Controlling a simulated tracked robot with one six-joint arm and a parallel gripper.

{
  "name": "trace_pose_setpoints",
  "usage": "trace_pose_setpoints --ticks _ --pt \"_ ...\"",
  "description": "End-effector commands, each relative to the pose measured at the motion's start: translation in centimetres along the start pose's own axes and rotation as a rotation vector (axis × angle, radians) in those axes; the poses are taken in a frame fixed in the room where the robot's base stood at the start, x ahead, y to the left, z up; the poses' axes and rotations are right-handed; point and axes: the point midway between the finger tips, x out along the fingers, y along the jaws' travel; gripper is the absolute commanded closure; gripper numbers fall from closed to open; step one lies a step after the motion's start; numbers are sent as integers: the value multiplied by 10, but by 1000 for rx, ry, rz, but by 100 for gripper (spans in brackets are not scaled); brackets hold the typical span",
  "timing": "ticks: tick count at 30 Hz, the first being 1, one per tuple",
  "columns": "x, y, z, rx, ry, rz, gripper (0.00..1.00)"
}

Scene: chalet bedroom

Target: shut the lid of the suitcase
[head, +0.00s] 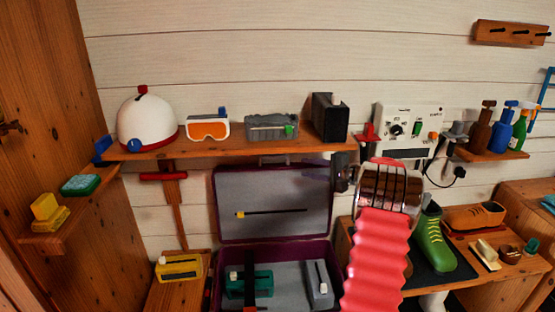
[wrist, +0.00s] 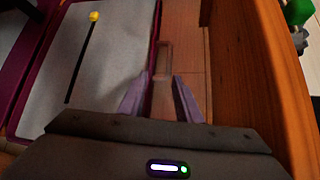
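The purple suitcase (head: 213,290) stands open below the wall shelf. Its lid (head: 270,200) is raised, roughly upright, with a grey lining and a black strap with a yellow end. The grey lining and purple edge of the lid also show on the left in the wrist view (wrist: 110,55). My gripper (wrist: 160,85) is open, its two fingers apart, at the lid's right edge. The left finger overlaps the purple rim in view; I cannot tell whether it touches. In the head view my gripper (head: 338,173) is small and dark beside the lid's upper right corner, its fingertips unclear.
The wall shelf (head: 230,146), with a helmet (head: 147,122) and goggles (head: 207,129), hangs just above the lid. A green case (head: 262,284) and a grey item (head: 319,284) lie in the base. A shoe bench (head: 480,275) stands right; its wooden side is close in the wrist view (wrist: 245,70).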

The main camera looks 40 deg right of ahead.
Motion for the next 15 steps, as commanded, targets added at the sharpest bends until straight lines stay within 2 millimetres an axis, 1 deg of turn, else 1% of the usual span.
trace_pose_setpoints --ticks 5,7,15 --pt "10 -1 1 1 -1 1 69" --pt "18 -3 1 0 -1 2 69" --pt "57 -10 3 0 -2 2 69"
